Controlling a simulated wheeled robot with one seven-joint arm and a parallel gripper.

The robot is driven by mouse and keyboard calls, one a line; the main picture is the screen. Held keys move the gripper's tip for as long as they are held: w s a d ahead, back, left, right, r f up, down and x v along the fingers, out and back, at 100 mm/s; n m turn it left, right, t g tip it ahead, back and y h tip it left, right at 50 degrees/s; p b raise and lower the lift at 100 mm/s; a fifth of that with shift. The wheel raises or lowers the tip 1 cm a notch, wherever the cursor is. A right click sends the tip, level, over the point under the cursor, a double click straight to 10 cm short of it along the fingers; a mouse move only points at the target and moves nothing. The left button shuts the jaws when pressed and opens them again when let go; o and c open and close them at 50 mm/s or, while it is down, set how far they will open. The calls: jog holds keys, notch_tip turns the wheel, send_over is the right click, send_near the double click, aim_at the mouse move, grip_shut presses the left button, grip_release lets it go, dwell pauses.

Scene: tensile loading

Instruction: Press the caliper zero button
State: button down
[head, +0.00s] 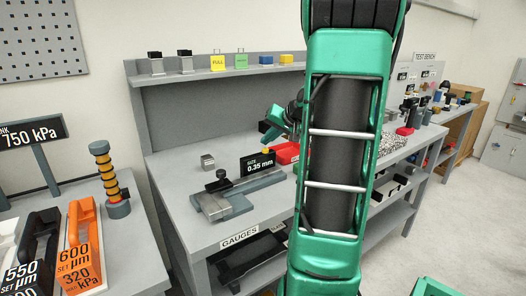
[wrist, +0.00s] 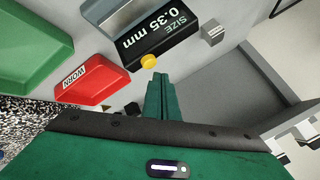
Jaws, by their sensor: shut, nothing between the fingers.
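The caliper (head: 225,205) lies on the grey bench in the head view, its black display (head: 257,165) reading SIZE 0.35 mm. The yellow button (head: 265,151) sits at the display's top edge. In the wrist view the display (wrist: 165,38) appears upside down, with the round yellow button (wrist: 149,61) at its edge. My gripper (wrist: 160,77) is shut and empty. Its green fingertips appear just below the button in the wrist view, with a small gap in the picture; the depth between them is hard to tell. In the head view my arm partly hides the gripper.
A red WORN tray (wrist: 75,78) and a green tray (wrist: 30,45) lie beside the caliper. A small grey block (head: 208,161) stands behind it. A back panel carries a shelf (head: 215,72) with several small items. The bench front left of the caliper is clear.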

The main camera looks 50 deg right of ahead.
jog(key=shift+f, duration=0.35)
jog(key=shift+f, duration=0.55)
dwell(0.9)
jog(key=shift+r, duration=0.95)
jog(key=shift+r, duration=2.55)
